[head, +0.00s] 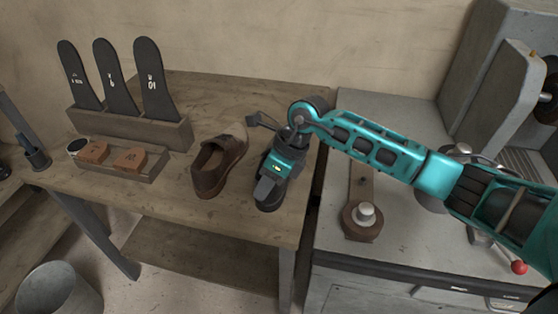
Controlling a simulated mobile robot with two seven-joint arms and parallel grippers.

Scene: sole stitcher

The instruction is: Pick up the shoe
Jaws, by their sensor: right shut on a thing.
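The brown leather shoe (222,163) stands on the wooden table, its opening toward the front and its toe pointing back to the right. My right gripper (267,196) is just right of the shoe, pointing down over the table, with a visible gap between its fingertips and the shoe. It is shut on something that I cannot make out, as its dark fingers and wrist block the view. My left gripper is not in view.
A rack (128,128) of dark soles stands behind the shoe on the left. A tray (112,174) with brown blocks lies in front of it. A grey machine bench (335,215) adjoins the table on the right. A bin (55,290) stands at lower left.

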